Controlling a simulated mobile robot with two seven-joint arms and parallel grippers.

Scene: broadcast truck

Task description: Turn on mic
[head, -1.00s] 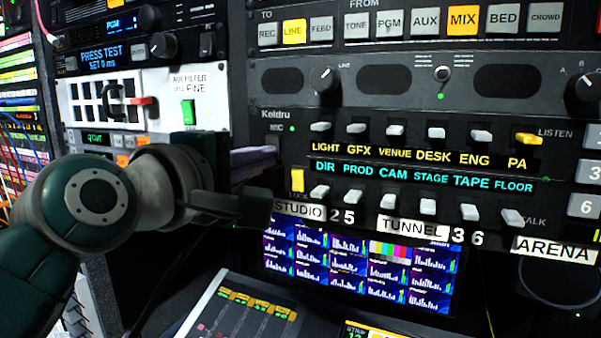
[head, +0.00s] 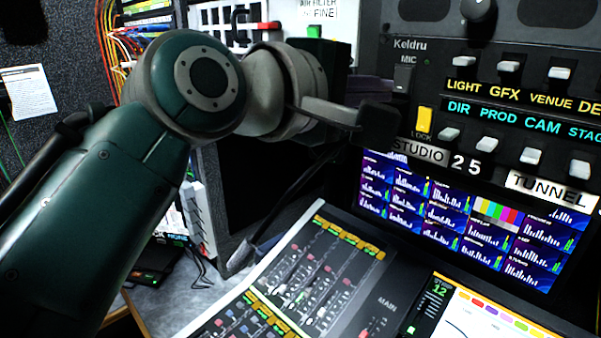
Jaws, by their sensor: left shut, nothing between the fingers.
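The black Keldru intercom panel (head: 450,65) fills the upper right, with the white word MIC (head: 405,59) near its left edge. A small indicator beside MIC shows no clear green glow. Below it, a yellow switch (head: 424,120) stands above the label LOCK. My left gripper (head: 382,124) is shut and empty, its dark fingertips pointing right, just left of the LOCK switch and below MIC. I cannot tell whether the fingertips touch the panel; they hide part of its lower left edge. My right gripper is not in view.
Several white levers (head: 532,155) line the panel to the right. A screen with bar graphs (head: 430,205) sits below. A mixing console (head: 385,275) covers the lower middle. My left arm blocks much of the left side.

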